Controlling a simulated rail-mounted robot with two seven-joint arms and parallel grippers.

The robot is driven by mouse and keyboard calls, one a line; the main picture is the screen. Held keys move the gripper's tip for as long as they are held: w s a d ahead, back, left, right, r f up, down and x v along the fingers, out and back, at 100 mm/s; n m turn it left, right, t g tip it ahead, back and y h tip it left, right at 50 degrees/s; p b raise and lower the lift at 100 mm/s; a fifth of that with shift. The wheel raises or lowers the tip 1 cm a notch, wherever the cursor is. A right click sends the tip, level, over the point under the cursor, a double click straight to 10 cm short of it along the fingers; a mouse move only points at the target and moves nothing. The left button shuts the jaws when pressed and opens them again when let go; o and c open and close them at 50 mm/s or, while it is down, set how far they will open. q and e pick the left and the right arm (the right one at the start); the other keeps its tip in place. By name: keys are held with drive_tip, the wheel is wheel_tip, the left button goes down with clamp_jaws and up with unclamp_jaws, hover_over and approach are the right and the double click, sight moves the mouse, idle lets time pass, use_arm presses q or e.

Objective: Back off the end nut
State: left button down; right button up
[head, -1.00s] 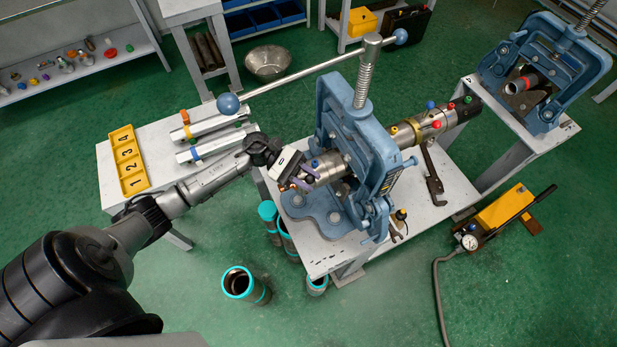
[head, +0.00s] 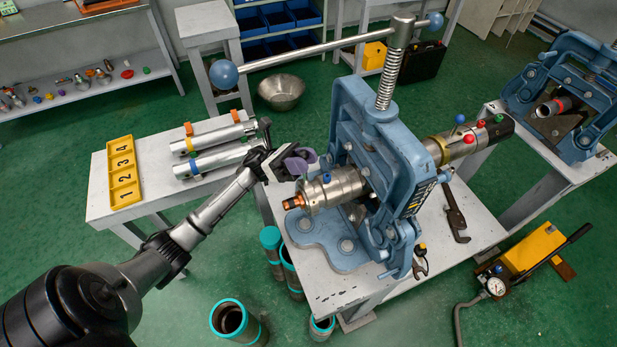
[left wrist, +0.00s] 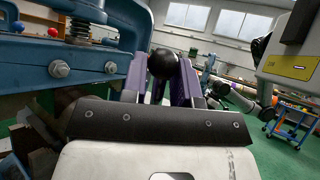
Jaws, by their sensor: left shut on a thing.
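The silver end collar (head: 335,187) of the pipe assembly sticks out of the blue vise (head: 385,150). It has a blue knob (head: 327,178) on top and a copper-coloured threaded tip (head: 294,202). My left gripper (head: 298,163) is beside the collar, above and behind the copper tip in the head view. In the left wrist view its purple fingers (left wrist: 163,82) are shut on a round black knob (left wrist: 162,64). What the knob is attached to is hidden. My right gripper is not in view.
The vise bar ends in a blue ball (head: 224,74) above the side table. That table holds silver tubes (head: 213,136) and a yellow numbered tray (head: 122,171). A wrench (head: 455,212) lies right of the vise. Teal-rimmed pipes (head: 232,319) stand on the floor.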

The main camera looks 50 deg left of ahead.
use_arm(q)
drive_tip(key=shift+w+a+f+n+t+b, duration=0.2)
drive_tip(key=shift+a+n+t+b, duration=0.3)
drive_tip(key=shift+n+t, duration=0.35)
drive_tip(key=shift+w+a+f+n+t+b, duration=0.2)
drive_tip(key=shift+a+n+t+b, duration=0.3)
drive_tip(key=shift+n+t, duration=0.35)
drive_tip(key=shift+a, duration=0.1)
drive_tip(key=c, duration=1.2)
unclamp_jaws()
drive_tip(key=shift+o, duration=0.2)
drive_tip(key=b+v, duration=0.1)
drive_tip(key=v, duration=1.2)
drive_tip(key=shift+f+b, duration=0.4)
drive_tip(key=shift+f, duration=0.05)
drive_tip(key=shift+a, duration=0.1)
